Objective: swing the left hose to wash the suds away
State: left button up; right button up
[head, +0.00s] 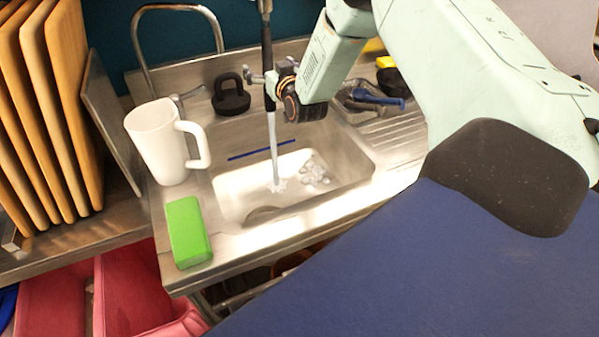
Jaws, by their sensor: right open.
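The metal sink (362,167) lies in the middle of the head view. A dark hose (266,45) hangs above it, and a stream of water (274,150) runs from its lower end into the basin. A small heap of whitish suds (315,172) sits on the basin floor, right of where the water lands. My right gripper (262,79) is open at the hose, its fingers close beside or around it; contact is hard to tell. My left gripper is not in view.
A white mug (158,143) and a green sponge-like block (187,232) stand on the counter left of the basin. A black handled object (231,95) and a curved metal faucet (147,50) are behind. Wooden boards (52,110) stand at far left.

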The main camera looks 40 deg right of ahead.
jog(key=shift+s+d+r, duration=0.1)
jog(key=shift+s+d, duration=0.15)
jog(key=shift+d, duration=0.15)
jog(key=s+d+p, duration=0.1)
jog(key=s+d, duration=0.1)
jog(key=d, duration=0.4)
dwell(0.4)
jog(key=shift+d+f, duration=0.15)
jog(key=shift+f, duration=0.05)
jog(key=shift+d, duration=3)
jog(key=p+v, duration=0.7)
jog(key=v, duration=0.3)
